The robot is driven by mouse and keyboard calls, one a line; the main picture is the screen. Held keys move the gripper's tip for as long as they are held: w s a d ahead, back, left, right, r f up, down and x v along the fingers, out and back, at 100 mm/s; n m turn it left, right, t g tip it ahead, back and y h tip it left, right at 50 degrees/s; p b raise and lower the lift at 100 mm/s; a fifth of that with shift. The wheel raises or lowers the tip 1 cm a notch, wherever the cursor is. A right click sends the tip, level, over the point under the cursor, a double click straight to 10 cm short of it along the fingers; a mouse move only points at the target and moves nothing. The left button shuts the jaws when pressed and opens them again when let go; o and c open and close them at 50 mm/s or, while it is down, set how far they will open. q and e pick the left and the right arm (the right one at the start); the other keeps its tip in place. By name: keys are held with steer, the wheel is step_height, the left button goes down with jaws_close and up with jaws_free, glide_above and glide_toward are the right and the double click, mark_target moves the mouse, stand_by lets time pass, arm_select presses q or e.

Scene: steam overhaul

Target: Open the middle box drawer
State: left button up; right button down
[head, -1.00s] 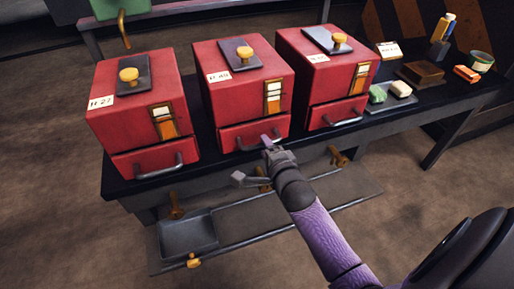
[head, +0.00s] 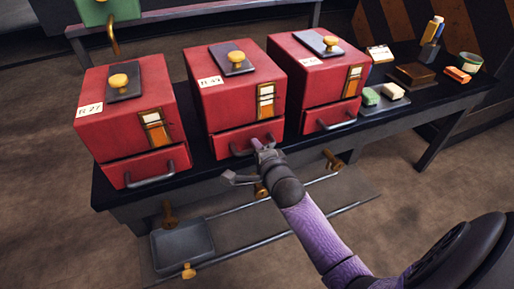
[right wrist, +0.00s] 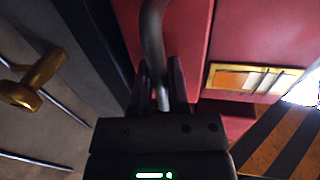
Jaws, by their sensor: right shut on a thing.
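The middle red box (head: 215,101) stands on the dark bench between two like boxes. Its drawer (head: 225,141) is at the bottom of the front face, and I see no clear gap above the drawer front in the head view. My right gripper (head: 264,147) is at the right part of the drawer's grey handle (head: 238,153). In the right wrist view the fingers (right wrist: 163,90) are shut on the curved handle bar (right wrist: 153,35), in front of the red drawer front. My left gripper is not in view.
The left box (head: 118,131) and right box (head: 298,87) stand close on either side. Below the bench edge are brass valve handles (head: 169,214) and a grey tray (head: 182,240). Soap bars (head: 392,91) and small items lie on the bench at right.

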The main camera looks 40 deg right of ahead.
arm_select(q)
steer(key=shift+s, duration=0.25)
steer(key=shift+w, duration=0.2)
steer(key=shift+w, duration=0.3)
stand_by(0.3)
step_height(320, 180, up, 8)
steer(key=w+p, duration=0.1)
steer(key=p, duration=0.6)
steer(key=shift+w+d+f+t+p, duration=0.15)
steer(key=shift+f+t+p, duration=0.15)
steer(key=shift+p, duration=0.1)
arm_select(e)
steer(key=f+v, duration=0.2)
steer(key=v, duration=1.1)
steer(key=shift+s+f, duration=0.3)
steer(key=shift+f, duration=0.1)
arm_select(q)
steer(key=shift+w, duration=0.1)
